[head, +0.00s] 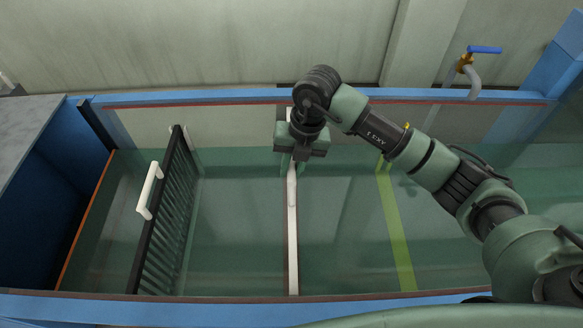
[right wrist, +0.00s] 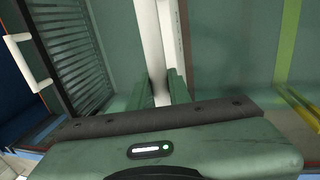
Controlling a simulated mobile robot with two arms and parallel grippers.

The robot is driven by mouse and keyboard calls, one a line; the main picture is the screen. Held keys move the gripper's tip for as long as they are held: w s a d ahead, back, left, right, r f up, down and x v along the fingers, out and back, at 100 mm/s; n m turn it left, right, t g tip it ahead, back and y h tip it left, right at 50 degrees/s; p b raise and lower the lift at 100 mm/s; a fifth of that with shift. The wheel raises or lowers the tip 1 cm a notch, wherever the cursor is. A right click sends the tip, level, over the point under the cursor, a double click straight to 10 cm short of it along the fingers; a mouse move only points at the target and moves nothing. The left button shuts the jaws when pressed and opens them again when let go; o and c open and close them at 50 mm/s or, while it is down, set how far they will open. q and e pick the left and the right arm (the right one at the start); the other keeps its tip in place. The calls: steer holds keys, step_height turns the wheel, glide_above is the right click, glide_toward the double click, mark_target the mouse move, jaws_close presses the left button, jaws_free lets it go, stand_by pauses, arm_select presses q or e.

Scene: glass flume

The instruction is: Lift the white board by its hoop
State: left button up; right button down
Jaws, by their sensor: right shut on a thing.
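The white board (head: 293,262) stands edge-on across the flume, a thin white strip in the head view. It also shows in the right wrist view (right wrist: 149,45). Its white hoop (head: 291,188) runs along its top edge, partly hidden by my right gripper. My right gripper (head: 294,165) points down over the board near the far wall, shut on the hoop. In the right wrist view its two green fingers (right wrist: 161,88) stand on either side of the white piece. I cannot tell whether the board is clear of the floor. My left gripper is not in view.
A black barred rack (head: 165,220) with a white handle (head: 149,190) stands left of the board. A yellow-green strip (head: 396,230) crosses the flume on the right. Blue rails (head: 200,305) edge the flume. A blue-handled tap (head: 484,49) is at the back right.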

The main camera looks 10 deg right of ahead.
steer(key=shift+r+p, duration=0.6)
steer(key=shift+r, duration=2.1)
step_height(320, 180, up, 11)
stand_by(0.6)
step_height(320, 180, up, 11)
stand_by(2.1)
steer(key=shift+f, duration=0.2)
